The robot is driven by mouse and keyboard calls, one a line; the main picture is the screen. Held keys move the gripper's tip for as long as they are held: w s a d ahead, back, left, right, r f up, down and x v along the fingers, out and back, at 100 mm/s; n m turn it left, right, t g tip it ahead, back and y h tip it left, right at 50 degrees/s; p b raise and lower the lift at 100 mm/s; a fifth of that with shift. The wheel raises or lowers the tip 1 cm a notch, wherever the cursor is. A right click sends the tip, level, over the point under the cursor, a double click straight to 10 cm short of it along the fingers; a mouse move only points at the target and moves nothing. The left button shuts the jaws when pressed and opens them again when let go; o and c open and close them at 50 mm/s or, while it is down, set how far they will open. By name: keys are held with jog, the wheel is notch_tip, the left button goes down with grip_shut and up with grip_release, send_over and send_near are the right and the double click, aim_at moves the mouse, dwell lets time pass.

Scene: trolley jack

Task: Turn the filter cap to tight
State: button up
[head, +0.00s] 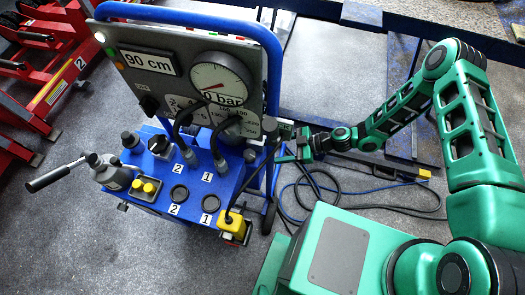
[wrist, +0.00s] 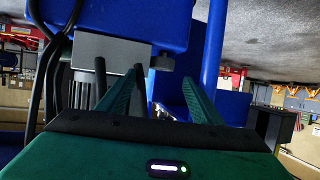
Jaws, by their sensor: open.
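The blue trolley unit (head: 215,180) stands left of centre in the head view. My gripper (head: 287,150) is at its right side, and its fingers point left towards it. In the wrist view my gripper (wrist: 162,92) is open, with two green fingers apart and nothing clearly held. A small black round knob (wrist: 162,63) shows beyond the gap between the fingers, beside a grey block (wrist: 108,53). I cannot tell whether this knob is the filter cap. Several black caps, such as the left one (head: 130,139), stand on the trolley's top; none is clearly marked as the filter.
A gauge panel (head: 185,80) rises at the trolley's back within a blue tube frame. A hand lever (head: 55,175) sticks out left. Black and blue cables (head: 370,195) lie on the floor right of the trolley. A red machine (head: 45,65) stands at the far left.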

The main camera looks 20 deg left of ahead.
jog(key=shift+v, duration=1.4)
jog(key=g+y, duration=0.2)
jog(key=y, duration=0.2)
send_near(254, 154)
jog(key=x, duration=0.6)
jog(key=f+x, duration=0.1)
jog(key=x, duration=0.3)
jog(key=shift+t, duration=0.4)
jog(key=c, duration=1.1)
